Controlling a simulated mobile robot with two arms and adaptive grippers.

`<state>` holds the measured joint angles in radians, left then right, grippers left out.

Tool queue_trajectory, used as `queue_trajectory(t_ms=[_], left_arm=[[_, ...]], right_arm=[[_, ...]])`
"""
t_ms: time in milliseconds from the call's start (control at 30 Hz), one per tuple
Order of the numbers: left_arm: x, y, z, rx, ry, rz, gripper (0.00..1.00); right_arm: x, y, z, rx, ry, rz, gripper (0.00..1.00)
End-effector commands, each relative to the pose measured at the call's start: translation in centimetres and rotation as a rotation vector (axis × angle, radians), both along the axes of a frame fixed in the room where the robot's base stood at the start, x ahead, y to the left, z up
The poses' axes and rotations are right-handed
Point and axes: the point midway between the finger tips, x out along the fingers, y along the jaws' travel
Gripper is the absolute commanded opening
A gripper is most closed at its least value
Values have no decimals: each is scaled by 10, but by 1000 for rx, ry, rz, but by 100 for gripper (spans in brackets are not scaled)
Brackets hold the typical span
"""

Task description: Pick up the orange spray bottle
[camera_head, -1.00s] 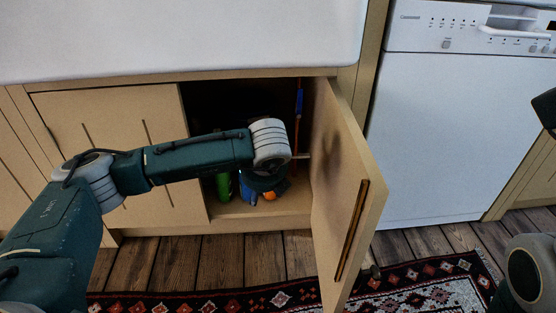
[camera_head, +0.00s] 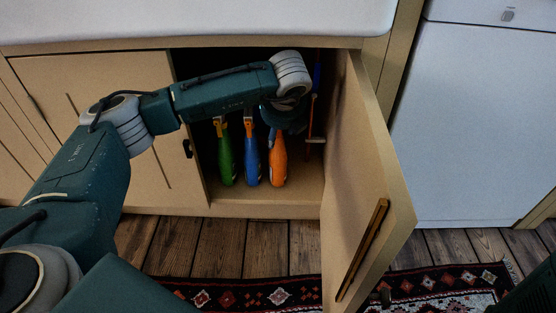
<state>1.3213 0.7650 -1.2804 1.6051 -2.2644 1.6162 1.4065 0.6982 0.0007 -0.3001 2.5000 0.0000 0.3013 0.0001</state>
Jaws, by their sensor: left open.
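The orange spray bottle (camera_head: 277,163) stands upright on the cupboard floor, rightmost of three bottles. Its top is hidden behind my left arm's wrist. My left gripper (camera_head: 284,117) is inside the cupboard opening, above and in front of the orange bottle's top. It is open, dark and mostly hidden by its own wrist, so I cannot tell whether it touches the bottle. My right gripper does not show.
A blue bottle (camera_head: 250,160) and a green bottle (camera_head: 226,158) stand left of the orange one. The open cupboard door (camera_head: 362,180) bounds the right. A long-handled brush (camera_head: 315,139) hangs inside. A patterned rug (camera_head: 437,286) lies in front.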

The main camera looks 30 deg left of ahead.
Motion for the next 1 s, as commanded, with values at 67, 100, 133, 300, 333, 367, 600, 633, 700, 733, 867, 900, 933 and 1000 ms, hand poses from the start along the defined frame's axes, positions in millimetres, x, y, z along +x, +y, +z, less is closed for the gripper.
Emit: queue_trajectory(t_ms=[67, 100, 133, 300, 333, 367, 600, 633, 700, 733, 867, 900, 933, 1000], left_arm=[[4, 2, 0, 0, -2, 0, 52], [7, 5, -1, -1, -2, 2, 52], [10, 7, -2, -1, -2, 2, 52], [34, 24, -4, -1, -4, 4, 52], [38, 27, -4, -2, -4, 2, 52], [42, 30, -4, -2, -4, 3, 52], [45, 33, -10, -1, -1, -1, 52], [45, 33, -10, -1, -1, -1, 52], [45, 33, -9, -1, -1, -1, 52], [45, 33, -9, -1, -1, -1, 52], [45, 33, -9, -1, -1, -1, 40], [45, 33, -9, -1, -1, 0, 32], [45, 33, -9, -1, -1, -1, 26], [45, 33, -9, -1, -1, -1, 12]], right_arm=[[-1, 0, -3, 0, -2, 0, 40], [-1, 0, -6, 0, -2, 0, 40], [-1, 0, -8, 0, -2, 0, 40], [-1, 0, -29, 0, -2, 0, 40], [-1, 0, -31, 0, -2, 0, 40], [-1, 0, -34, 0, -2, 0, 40], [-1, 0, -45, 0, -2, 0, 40], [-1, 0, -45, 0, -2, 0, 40], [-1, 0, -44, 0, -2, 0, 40], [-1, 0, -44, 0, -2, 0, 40], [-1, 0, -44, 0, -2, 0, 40], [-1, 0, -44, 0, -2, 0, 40], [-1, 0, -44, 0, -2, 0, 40], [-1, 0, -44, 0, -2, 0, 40]])
